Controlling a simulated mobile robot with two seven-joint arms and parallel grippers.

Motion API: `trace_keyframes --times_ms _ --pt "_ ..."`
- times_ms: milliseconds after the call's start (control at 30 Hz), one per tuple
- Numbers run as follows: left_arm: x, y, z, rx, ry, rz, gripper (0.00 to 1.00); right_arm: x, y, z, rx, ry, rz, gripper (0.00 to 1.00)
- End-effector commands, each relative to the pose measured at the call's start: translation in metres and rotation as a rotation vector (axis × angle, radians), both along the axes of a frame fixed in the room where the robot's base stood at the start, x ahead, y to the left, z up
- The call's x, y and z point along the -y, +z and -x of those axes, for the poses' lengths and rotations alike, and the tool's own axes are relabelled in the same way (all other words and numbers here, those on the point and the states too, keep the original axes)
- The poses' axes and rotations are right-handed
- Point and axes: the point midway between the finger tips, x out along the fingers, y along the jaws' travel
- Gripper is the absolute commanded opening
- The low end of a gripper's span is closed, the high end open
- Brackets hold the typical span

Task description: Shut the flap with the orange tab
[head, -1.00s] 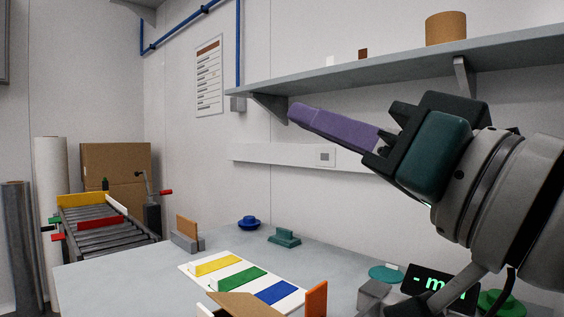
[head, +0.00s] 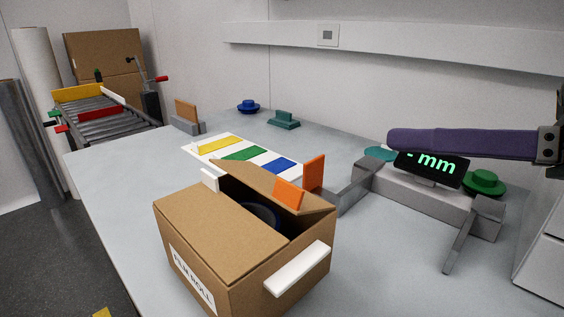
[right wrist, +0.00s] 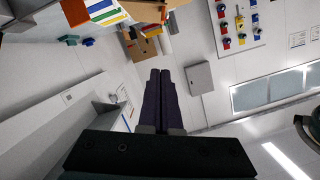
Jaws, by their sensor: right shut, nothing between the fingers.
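The cardboard box (head: 205,262) stands on the near part of the table in the head view. Its flap with the orange tab (head: 289,194), the raised flap (head: 262,180), slopes up and leaves a dark gap. A blue round thing (head: 262,212) shows inside. The other top flap (head: 205,220), on the left, lies about flat. My right gripper (head: 392,142) has purple fingers, shut and empty, pointing left, right of the box and apart from it. The shut fingers also show in the right wrist view (right wrist: 160,75). My left gripper is out of view.
An upright orange plate (head: 314,172) stands just behind the box. A grey fixture (head: 425,200) with a lit "mm" display (head: 430,169) is to its right. A striped board (head: 215,161) lies behind. A roller conveyor (head: 110,127) is at left. The table's left front is clear.

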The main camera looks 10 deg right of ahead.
Motion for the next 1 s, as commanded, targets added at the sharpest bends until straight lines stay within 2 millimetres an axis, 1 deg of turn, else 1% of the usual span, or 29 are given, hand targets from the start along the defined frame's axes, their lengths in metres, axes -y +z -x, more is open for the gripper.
trace_keyframes --times_ms 167,267,567,600,733,833,1000 --pt "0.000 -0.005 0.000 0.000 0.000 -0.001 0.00 -0.013 -0.003 -0.014 0.008 0.004 -0.003 0.00" --pt "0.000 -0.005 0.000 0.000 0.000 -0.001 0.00 -0.024 -0.006 -0.026 0.007 0.002 -0.006 0.00" --pt "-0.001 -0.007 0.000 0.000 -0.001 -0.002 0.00 -0.065 -0.019 -0.069 0.005 0.006 -0.002 0.00" --pt "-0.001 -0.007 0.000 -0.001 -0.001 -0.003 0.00 -0.067 -0.029 -0.065 -0.004 0.005 -0.001 0.00" --pt "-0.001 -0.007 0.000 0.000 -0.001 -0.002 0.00 -0.071 -0.046 -0.060 -0.001 0.004 0.001 0.00" --pt "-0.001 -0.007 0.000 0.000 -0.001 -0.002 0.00 -0.074 -0.053 -0.059 0.001 0.004 0.000 0.00" --pt "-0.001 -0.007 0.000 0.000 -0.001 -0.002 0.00 -0.075 -0.057 -0.057 0.002 0.004 0.002 0.00"
